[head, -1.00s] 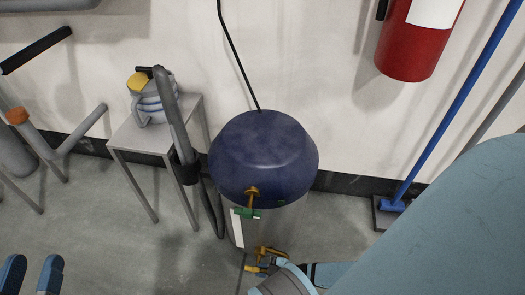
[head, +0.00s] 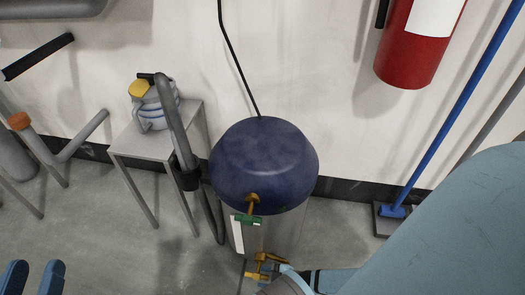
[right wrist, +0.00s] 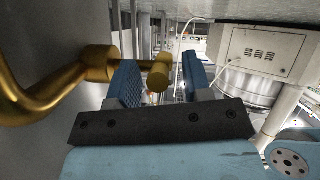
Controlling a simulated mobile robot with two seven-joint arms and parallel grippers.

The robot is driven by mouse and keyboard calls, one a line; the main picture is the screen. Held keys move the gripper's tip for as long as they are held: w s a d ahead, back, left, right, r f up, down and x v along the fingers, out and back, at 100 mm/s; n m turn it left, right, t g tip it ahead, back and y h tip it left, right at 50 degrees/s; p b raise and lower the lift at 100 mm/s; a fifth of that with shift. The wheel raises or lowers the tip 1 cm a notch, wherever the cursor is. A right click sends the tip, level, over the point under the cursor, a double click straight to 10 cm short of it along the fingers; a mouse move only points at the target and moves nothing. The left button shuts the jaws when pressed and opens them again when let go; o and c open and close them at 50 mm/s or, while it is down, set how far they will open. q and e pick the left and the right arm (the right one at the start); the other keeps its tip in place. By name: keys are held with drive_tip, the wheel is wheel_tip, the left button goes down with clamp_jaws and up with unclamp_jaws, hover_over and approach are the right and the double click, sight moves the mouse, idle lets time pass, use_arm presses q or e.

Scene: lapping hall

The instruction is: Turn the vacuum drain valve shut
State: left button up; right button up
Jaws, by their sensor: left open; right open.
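The vacuum is a tank with a dark blue domed lid (head: 264,160) and a pale metal body (head: 288,228), in the middle of the head view. A brass fitting with a green handle (head: 248,219) is on its front below the lid. A lower brass valve (head: 262,266) is near the bottom edge, partly hidden by my right arm. In the right wrist view a brass pipe (right wrist: 100,64) comes in from the left, and its brass end (right wrist: 159,73) lies between the spread fingers of my open right gripper (right wrist: 161,82). My left gripper (head: 33,279) is open and empty at lower left.
A grey hose (head: 178,125) rises beside the tank. A small table (head: 150,146) with a jug (head: 154,104) stands left. Floor is clear at lower left.

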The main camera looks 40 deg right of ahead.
use_arm(q)
drive_tip(key=s+n+p, duration=0.1)
drive_tip(key=s+d+f+n+g+p, duration=0.1)
drive_tip(key=p, duration=0.1)
drive_tip(key=n+g+y+p, duration=0.1)
drive_tip(key=p, duration=0.1)
drive_tip(key=shift+s+d+f+n, duration=0.2)
drive_tip(key=shift+s+d+n, duration=0.15)
drive_tip(key=shift+s+n, duration=0.05)
use_arm(e)
drive_tip(key=v, duration=1.2)
drive_tip(key=shift+s, duration=0.25)
use_arm(q)
drive_tip(key=shift+r, duration=0.3)
use_arm(e)
drive_tip(key=shift+d+r, duration=0.15)
